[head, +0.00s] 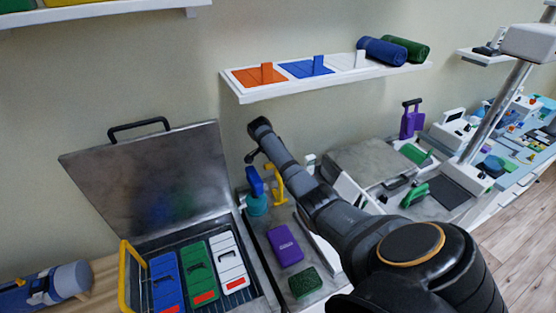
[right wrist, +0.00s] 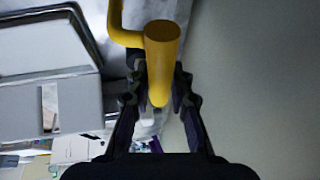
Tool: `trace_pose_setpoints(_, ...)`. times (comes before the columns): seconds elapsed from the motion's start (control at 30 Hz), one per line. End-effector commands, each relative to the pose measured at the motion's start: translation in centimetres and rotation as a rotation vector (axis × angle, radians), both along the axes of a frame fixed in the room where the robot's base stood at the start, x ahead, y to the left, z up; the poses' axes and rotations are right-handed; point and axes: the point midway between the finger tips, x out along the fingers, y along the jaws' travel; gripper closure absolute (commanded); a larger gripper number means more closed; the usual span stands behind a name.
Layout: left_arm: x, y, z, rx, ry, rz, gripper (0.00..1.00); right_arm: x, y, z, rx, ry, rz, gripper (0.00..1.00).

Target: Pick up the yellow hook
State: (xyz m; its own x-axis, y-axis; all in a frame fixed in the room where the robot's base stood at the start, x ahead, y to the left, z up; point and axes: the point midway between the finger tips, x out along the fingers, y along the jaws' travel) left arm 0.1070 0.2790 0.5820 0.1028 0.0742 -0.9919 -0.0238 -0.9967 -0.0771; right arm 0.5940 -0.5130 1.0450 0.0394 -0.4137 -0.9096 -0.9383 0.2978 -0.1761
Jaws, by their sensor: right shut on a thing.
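The yellow hook (head: 279,188) shows in the head view on the grey counter, beside a blue hook-shaped piece with a teal base (head: 256,203) and partly covered by my right arm. In the right wrist view the yellow hook (right wrist: 162,50) runs between the fingers of my right gripper (right wrist: 158,90), with a bent bar at its upper left. The right gripper is shut on it. In the head view my right arm hides the fingers. I cannot tell if the hook is clear of the counter. My left gripper is in neither view.
An open metal case with a raised lid (head: 150,185) stands at left, holding blue, green and white blocks. A purple box (head: 285,245) and a green sponge (head: 305,282) lie in front of the hook. A wall shelf (head: 330,83) hangs above. A grey panel (head: 372,163) is at right.

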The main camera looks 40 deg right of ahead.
Motion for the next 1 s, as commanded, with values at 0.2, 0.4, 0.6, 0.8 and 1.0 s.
trace_pose_setpoints(0.2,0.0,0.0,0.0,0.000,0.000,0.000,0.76,0.0,0.0,0.0,0.000,0.000,0.000,1.00)
trace_pose_setpoints(0.4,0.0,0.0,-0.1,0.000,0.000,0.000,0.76,0.0,0.0,0.0,0.000,0.000,0.000,1.00)
trace_pose_setpoints(0.6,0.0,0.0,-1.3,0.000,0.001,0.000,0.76,-0.3,0.1,0.4,-0.001,-0.004,0.001,1.00)
trace_pose_setpoints(0.8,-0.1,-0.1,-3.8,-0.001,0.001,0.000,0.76,-0.2,0.1,5.1,-0.002,-0.008,0.000,1.00)
trace_pose_setpoints(1.0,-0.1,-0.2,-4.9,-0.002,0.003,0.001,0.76,-2.6,0.7,6.7,-0.004,-0.001,-0.001,1.00)
